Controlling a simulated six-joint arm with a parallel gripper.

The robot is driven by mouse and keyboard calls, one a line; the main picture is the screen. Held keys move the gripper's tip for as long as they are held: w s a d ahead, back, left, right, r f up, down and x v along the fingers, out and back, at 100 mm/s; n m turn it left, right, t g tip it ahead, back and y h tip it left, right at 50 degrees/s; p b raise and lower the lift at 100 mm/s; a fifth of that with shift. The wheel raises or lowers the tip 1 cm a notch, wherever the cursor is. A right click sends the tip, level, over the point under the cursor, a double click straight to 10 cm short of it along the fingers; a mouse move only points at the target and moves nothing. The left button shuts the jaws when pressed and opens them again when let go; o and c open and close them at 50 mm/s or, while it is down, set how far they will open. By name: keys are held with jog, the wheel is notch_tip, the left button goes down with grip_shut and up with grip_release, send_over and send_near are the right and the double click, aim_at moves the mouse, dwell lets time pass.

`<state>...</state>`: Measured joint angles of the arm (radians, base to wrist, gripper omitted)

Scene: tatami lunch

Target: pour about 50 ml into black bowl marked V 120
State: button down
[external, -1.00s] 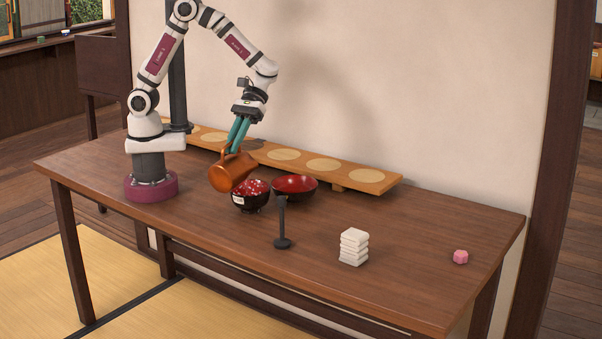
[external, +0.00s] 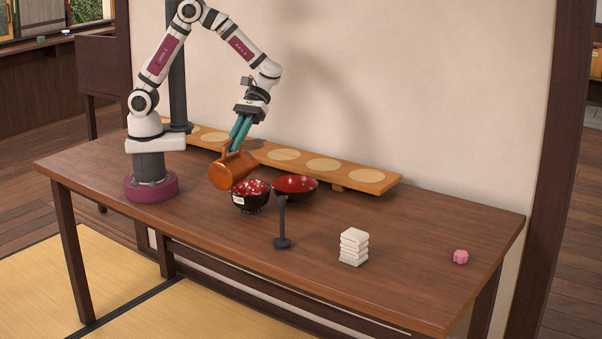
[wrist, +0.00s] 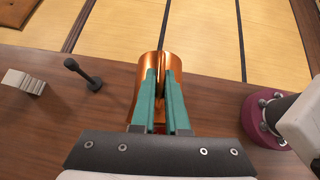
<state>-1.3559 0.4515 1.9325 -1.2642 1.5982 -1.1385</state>
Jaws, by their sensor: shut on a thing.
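My gripper (external: 239,134) has its teal fingers shut on a copper mug (external: 229,171), which it holds tilted over the table. In the wrist view the mug (wrist: 147,94) lies between and beyond the fingertips (wrist: 161,80). The mug's lower side is close to a black bowl with a red speckled inside and a pale label (external: 250,197). I cannot read the label. A second black bowl with a red inside (external: 296,186) stands just behind and to the right. I cannot see a stream or the mug's contents.
A black post on a round foot (external: 282,230) stands in front of the bowls. A long board with round pale discs (external: 362,178) runs along the back. The front left of the table is clear.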

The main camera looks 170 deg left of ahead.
aim_at(218, 162)
jog(key=shift+s+r, duration=0.1)
jog(key=w+d+g, duration=0.1)
jog(key=w+d+f+g+y, duration=0.1)
jog(key=w, duration=0.1)
jog(key=shift+d+f+y, duration=0.15)
jog(key=shift+d+y, duration=0.15)
jog(key=shift+w+d+f+g+y, duration=0.5)
jog(key=shift+w+f+g+y, duration=0.2)
jog(key=shift+g, duration=0.2)
jog(key=shift+w+d+f+y, duration=0.1)
jog(key=shift+f+y, duration=0.2)
jog(key=shift+f, duration=0.05)
dwell(0.7)
jog(key=shift+w+d+f+g, duration=0.1)
jog(key=shift+w+f+g, duration=0.05)
jog(key=shift+g, duration=0.25)
jog(key=shift+w+d+f+g+y, duration=0.1)
jog(key=shift+w+d+g+y, duration=0.3)
jog(key=shift+g+y, duration=0.35)
jog(key=w+d+f+g+y, duration=0.4)
jog(key=w+f+g+y, duration=0.1)
jog(key=f, duration=0.4)
jog(key=shift+w+d+f+g+y, duration=0.25)
jog(key=shift+g+y, duration=0.2)
jog(key=shift+g, duration=0.7)
